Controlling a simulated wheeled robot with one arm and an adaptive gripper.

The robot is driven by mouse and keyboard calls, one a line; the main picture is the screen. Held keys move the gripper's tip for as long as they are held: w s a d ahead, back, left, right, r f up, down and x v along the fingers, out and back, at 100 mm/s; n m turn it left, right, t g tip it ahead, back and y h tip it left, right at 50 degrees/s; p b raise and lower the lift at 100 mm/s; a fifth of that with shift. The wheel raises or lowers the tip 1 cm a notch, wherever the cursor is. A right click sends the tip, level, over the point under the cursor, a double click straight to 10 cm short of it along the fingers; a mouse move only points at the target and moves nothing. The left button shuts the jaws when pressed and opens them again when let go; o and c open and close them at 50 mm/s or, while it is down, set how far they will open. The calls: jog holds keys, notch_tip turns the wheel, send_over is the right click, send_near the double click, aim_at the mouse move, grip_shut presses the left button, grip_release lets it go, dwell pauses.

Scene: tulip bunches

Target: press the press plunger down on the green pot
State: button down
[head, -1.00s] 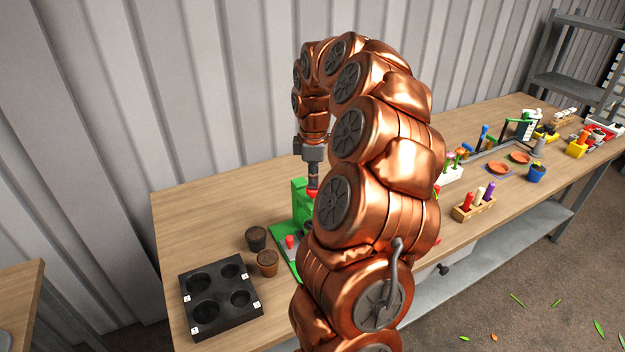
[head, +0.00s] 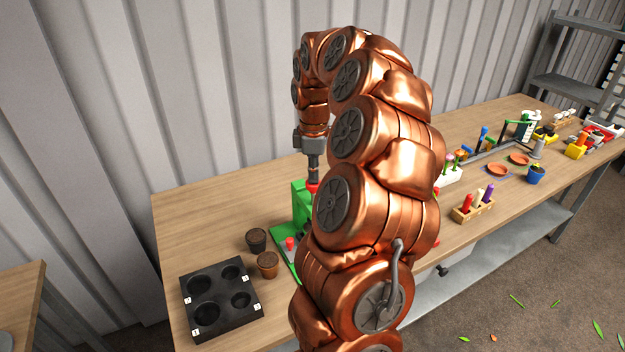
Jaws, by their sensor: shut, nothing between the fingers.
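The green press (head: 300,205) stands on the table, partly hidden behind my arm. Its red plunger top (head: 312,187) shows just under my gripper (head: 314,180). My gripper is shut and points straight down, at or just above the red top; I cannot tell if they touch. A small red knob (head: 290,243) shows on the low green base at the front of the press. The green pot is not visible; my arm hides that part of the press.
A black tray (head: 256,308) with round holes lies at the table's near left. Two small brown pots, a dark one (head: 256,240) and a lighter one (head: 267,265), stand between tray and press. A wooden block with coloured pegs (head: 473,212) and orange saucers (head: 498,170) lie to the right.

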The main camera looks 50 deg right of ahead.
jog(key=shift+r+p, duration=0.75)
jog(key=shift+r, duration=1.6)
jog(key=shift+a, duration=0.2)
jog(key=s+a+r+m, duration=0.1)
jog(key=s+a, duration=0.1)
jog(key=a, duration=0.8)
jog(key=s+a+r+m, duration=0.1)
jog(key=s+a, duration=0.2)
jog(key=a, duration=0.8)
jog(key=s+a+f+m+g, duration=0.1)
jog(key=s+a+f+m, duration=0.2)
jog(key=s, duration=0.6)
jog(key=s+a+f+m, duration=0.3)
jog(key=s+a, duration=0.5)
jog(key=s, duration=0.1)
jog(key=shift+s+a+g, duration=0.15)
jog(key=shift+s+g, duration=0.25)
